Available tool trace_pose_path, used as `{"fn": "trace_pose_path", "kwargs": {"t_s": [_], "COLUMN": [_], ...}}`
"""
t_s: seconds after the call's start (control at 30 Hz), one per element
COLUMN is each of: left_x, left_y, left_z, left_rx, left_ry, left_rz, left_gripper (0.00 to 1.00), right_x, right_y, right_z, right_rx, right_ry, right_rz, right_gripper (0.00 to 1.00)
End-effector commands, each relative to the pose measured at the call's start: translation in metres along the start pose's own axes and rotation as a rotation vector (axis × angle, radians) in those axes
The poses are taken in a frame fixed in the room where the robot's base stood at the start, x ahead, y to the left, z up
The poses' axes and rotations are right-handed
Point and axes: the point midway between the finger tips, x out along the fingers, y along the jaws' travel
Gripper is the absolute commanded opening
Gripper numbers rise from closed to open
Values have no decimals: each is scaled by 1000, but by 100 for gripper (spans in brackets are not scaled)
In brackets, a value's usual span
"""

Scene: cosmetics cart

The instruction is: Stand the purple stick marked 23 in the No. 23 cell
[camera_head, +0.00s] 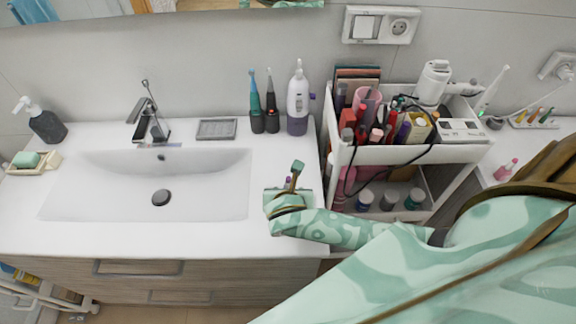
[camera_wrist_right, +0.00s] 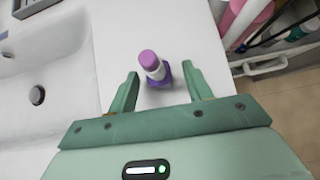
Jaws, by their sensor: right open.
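The purple stick (camera_wrist_right: 150,60), with a pale band and a darker purple base, appears to stand upright on the white counter; its number is not readable. In the wrist view it lies between the two fingers of my open right gripper (camera_wrist_right: 160,72), with gaps to both. In the head view my right gripper (camera_head: 289,187) is at the counter's right end, and only a bit of purple shows there. A pale holder with divided cells (camera_head: 462,130) sits on the cart's top right; no number 23 is readable. My left gripper is not in view.
The sink basin (camera_head: 110,190) lies left of my gripper. Two toothbrushes (camera_head: 264,110) and a white-purple bottle (camera_head: 297,105) stand behind it. The crowded white cart (camera_head: 400,153) stands to the right, with a dark cable hanging over its front.

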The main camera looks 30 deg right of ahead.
Motion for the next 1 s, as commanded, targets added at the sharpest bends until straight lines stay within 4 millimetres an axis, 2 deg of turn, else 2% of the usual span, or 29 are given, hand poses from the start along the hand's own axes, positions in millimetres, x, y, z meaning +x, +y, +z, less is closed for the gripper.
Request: {"fn": "trace_pose_path", "kwargs": {"t_s": [0.03, 0.1, 0.33, 0.37, 0.5, 0.53, 0.83, 1.0], "left_x": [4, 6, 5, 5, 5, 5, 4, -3], "left_y": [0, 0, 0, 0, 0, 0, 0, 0], "left_z": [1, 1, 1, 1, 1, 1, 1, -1], "left_rx": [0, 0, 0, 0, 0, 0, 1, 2], "left_ry": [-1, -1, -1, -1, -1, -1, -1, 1], "left_rz": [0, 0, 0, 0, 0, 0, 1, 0], "left_gripper": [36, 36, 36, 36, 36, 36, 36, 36], "right_x": [8, 13, 14, 14, 14, 14, 13, 3], "right_y": [0, 0, 0, 0, 0, 0, 0, 0], "right_z": [-2, -1, 0, 0, 0, 0, 1, 11], "right_rx": [-2, -1, -1, -1, -1, -1, 0, 2], "right_ry": [0, 0, 0, 0, 0, 0, 0, -1], "right_rz": [-2, 0, 1, 1, 1, 1, 1, 2], "right_gripper": [50, 50, 50, 44, 6, 2, 0, 0]}}
